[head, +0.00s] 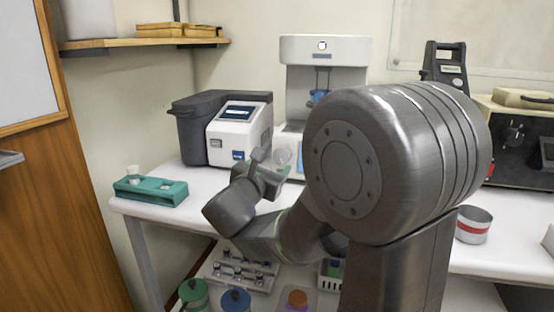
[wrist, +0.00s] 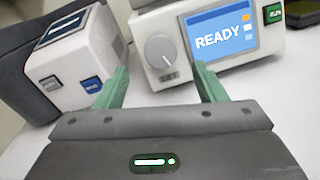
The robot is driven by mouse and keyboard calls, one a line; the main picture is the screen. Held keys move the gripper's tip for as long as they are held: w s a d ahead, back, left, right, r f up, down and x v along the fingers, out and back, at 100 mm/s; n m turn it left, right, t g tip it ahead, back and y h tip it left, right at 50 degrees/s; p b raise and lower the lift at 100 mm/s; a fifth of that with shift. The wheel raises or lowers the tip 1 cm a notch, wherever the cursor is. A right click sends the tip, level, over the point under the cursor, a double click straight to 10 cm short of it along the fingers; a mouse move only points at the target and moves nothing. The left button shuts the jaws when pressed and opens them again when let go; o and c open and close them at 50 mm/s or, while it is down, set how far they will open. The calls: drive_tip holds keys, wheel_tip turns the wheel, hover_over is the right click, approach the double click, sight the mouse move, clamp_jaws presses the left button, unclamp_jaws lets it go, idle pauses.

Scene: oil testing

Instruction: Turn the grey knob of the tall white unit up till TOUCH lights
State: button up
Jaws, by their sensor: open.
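The tall white unit (head: 326,50) stands against the back wall, partly hidden behind my arm in the head view. In the wrist view its base (wrist: 205,15) carries the round grey knob (wrist: 160,50), with a white line on its face. A blue screen (wrist: 220,36) right of the knob reads READY, with small orange and white marks at its right side. My gripper (wrist: 160,84) is open, its green fingers apart in front of the knob, one to each side in the picture, and apparently not touching it. My gripper (head: 270,172) shows small in the head view.
A dark and white instrument (head: 238,132) stands left of the unit. A teal rack (head: 150,191) lies at the bench's left end. A tin with a red band (head: 473,225) and a black-fronted device (head: 515,135) are at the right. Jars and racks fill the lower shelf.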

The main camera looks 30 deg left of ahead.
sight(280, 157)
drive_tip(key=v, duration=0.7)
drive_tip(key=shift+s, duration=0.1)
idle(1.0)
drive_tip(key=x, duration=1.3)
drive_tip(key=shift+w+b, duration=0.3)
drive_tip(key=shift+w, duration=0.2)
drive_tip(key=shift+s+n, duration=0.1)
drive_tip(key=shift+n, duration=0.2)
